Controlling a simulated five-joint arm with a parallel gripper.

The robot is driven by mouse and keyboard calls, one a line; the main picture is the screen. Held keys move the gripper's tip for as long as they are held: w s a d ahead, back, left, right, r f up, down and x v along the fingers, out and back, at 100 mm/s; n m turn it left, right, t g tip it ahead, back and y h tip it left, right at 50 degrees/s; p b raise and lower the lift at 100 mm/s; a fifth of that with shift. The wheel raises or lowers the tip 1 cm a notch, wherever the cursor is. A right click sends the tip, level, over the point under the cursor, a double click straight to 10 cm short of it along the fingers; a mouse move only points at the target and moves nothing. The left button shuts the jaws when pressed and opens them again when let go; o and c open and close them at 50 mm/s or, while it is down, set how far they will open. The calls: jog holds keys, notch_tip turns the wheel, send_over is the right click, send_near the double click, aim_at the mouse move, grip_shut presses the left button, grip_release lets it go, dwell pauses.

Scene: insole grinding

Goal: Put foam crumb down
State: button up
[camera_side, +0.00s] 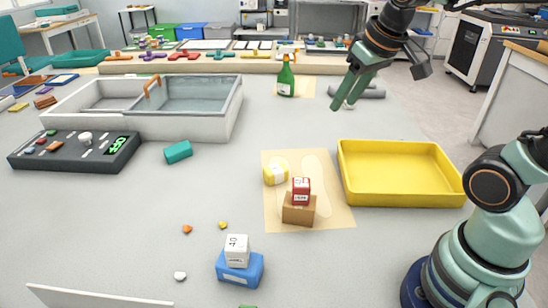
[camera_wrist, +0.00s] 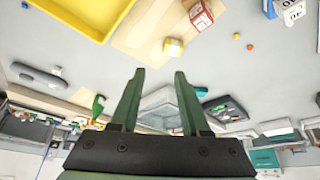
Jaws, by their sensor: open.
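Small foam-like crumbs lie apart on the grey table: an orange one (camera_side: 187,229), a yellow one (camera_side: 223,225) and a white one (camera_side: 180,276). The wrist view, upside down, also shows the orange (camera_wrist: 249,47) and yellow (camera_wrist: 236,36) crumbs. My gripper (camera_side: 343,104) hangs above the back right of the table, behind the yellow tray (camera_side: 400,200), far from these crumbs. In the wrist view its two green fingers (camera_wrist: 159,72) stand apart with no crumb visible between them. The tray's visible floor looks empty.
A red block (camera_side: 301,184) sits on a brown block (camera_side: 299,213) on a tan sheet (camera_side: 335,219), beside a yellow-white piece (camera_side: 276,174). A green bottle (camera_side: 286,80), white bin (camera_side: 190,128) and dark control box (camera_side: 65,158) stand farther back.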

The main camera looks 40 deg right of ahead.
jog(key=s+a+f+n, duration=0.1)
jog(key=s+a+f, duration=0.1)
jog(key=s+a, duration=0.1)
jog(key=shift+s+a+f+t+y, duration=0.3)
jog(key=shift+s+a, duration=0.1)
jog(key=shift+a, duration=0.1)
jog(key=shift+r, duration=0.1)
jog(key=shift+o, duration=0.9)
